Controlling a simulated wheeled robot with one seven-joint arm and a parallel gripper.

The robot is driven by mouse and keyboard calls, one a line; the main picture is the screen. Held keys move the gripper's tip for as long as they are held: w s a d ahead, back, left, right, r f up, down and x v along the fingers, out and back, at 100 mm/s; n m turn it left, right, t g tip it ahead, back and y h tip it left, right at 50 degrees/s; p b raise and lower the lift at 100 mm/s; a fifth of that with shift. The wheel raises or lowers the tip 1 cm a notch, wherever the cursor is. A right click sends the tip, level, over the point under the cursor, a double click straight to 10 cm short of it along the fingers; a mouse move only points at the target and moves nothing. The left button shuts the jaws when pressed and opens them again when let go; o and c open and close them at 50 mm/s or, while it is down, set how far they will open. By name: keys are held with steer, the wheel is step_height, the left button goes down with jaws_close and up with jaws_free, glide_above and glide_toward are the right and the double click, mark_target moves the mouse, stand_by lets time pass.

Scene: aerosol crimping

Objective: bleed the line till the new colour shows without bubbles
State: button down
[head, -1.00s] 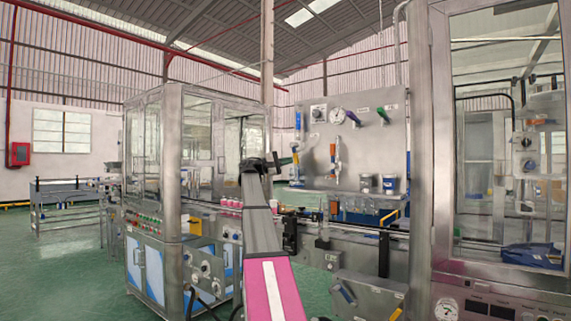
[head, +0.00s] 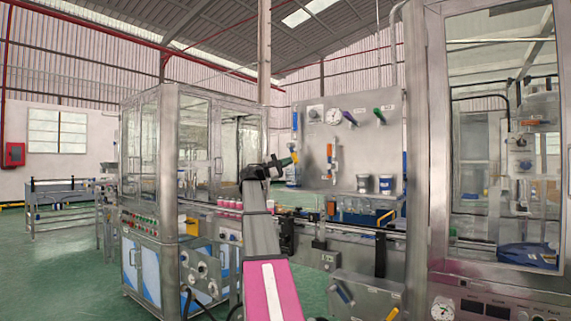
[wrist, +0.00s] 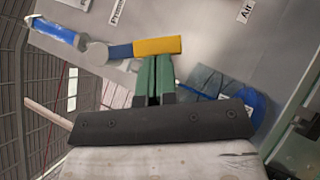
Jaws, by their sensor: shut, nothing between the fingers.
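My gripper (wrist: 153,82) is shut and empty, its green fingertips pressed together. In the wrist view the tips lie just below a lever handle with a yellow end (wrist: 158,46) and a blue part beside it; I cannot tell whether they touch. In the head view my gripper (head: 286,161) is at the left edge of the steel panel (head: 350,150), with a yellow end (head: 295,157) beside it. Line colour and bubbles cannot be made out.
Several pink bottles (head: 230,206) stand on the conveyor by the glazed machine (head: 190,140). A tall glazed cabinet (head: 500,140) stands at the right. In the wrist view a blue object (wrist: 225,98) lies right of the fingers.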

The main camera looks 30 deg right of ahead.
steer(key=s+n+t+h, duration=0.1)
steer(key=n, duration=0.1)
steer(key=s+d+n+t+h, duration=0.1)
steer(key=n, duration=0.1)
steer(key=shift+s+r+n+h, duration=0.15)
steer(key=shift+s+n+h, duration=0.1)
steer(key=shift+n+h, duration=0.15)
steer(key=shift+s+d+r+n+t+h, duration=0.3)
steer(key=shift+s+r+n+t, duration=0.25)
steer(key=shift+n+t, duration=1.1)
steer(key=shift+s+d+r+n+t+h, duration=0.15)
steer(key=shift+s+r+n+t+h, duration=0.4)
steer(key=shift+n+t, duration=1.1)
steer(key=shift+s+d+r+n+t+h, duration=0.35)
steer(key=shift+r+n+t, duration=0.3)
steer(key=shift+n+t, duration=1)
steer(key=shift+s+a+r+n+g, duration=0.1)
steer(key=shift+n+g, duration=0.15)
steer(key=shift+g, duration=0.2)
steer(key=s+a+f, duration=0.2)
steer(key=a+f, duration=0.4)
steer(key=f, duration=0.5)
steer(key=shift+s+a+f, duration=0.15)
steer(key=shift+s+a, duration=0.15)
